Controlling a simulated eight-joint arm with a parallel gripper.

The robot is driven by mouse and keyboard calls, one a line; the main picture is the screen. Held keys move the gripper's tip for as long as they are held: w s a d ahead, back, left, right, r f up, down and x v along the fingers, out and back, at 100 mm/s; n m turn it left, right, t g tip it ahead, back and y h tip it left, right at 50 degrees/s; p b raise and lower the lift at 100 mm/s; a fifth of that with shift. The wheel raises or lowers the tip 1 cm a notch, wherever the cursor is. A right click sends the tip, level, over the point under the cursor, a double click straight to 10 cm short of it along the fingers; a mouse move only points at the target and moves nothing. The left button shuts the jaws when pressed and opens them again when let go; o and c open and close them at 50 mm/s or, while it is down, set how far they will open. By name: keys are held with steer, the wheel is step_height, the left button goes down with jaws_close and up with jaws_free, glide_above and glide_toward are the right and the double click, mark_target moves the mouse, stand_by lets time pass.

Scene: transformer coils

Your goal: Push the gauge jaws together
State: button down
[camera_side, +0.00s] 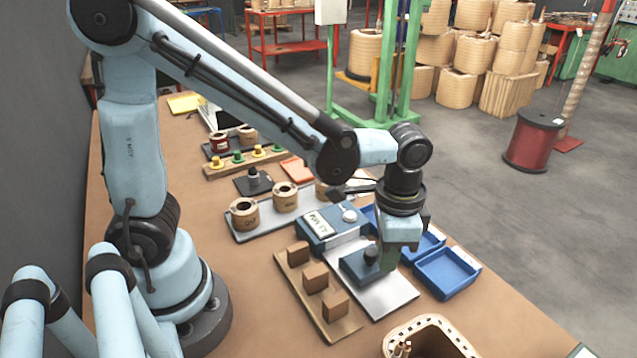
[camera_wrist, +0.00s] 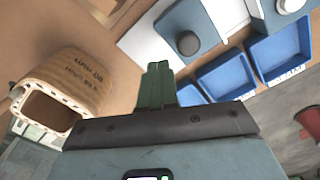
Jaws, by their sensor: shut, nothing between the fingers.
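The gauge is a pale flat plate (camera_side: 385,292) with two blue jaw blocks. The far jaw (camera_side: 322,232) carries a label and a round white dial; a corner of it shows in the wrist view (camera_wrist: 262,12). The near jaw (camera_side: 358,268) has a black knob (camera_side: 371,254) and also shows in the wrist view (camera_wrist: 190,20). A gap of bare plate separates the jaws. My gripper (camera_side: 388,268) is shut and empty, pointing down close beside the near jaw. In the wrist view its green fingertips (camera_wrist: 157,68) are near the knobbed jaw; contact cannot be told.
Blue trays (camera_side: 447,273) stand right of the gauge. A wooden strip with several brown blocks (camera_side: 318,277) lies to its left. A tan coil (camera_side: 425,340) stands at the front, and shows large in the wrist view (camera_wrist: 68,85). Several coils (camera_side: 285,197) stand on a board behind.

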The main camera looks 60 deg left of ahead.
mark_target(369, 249)
steer(key=shift+f, duration=1.25)
steer(key=shift+a, duration=3.05)
steer(key=shift+d, duration=0.15)
steer(key=shift+d, duration=0.5)
steer(key=shift+r, duration=3.5)
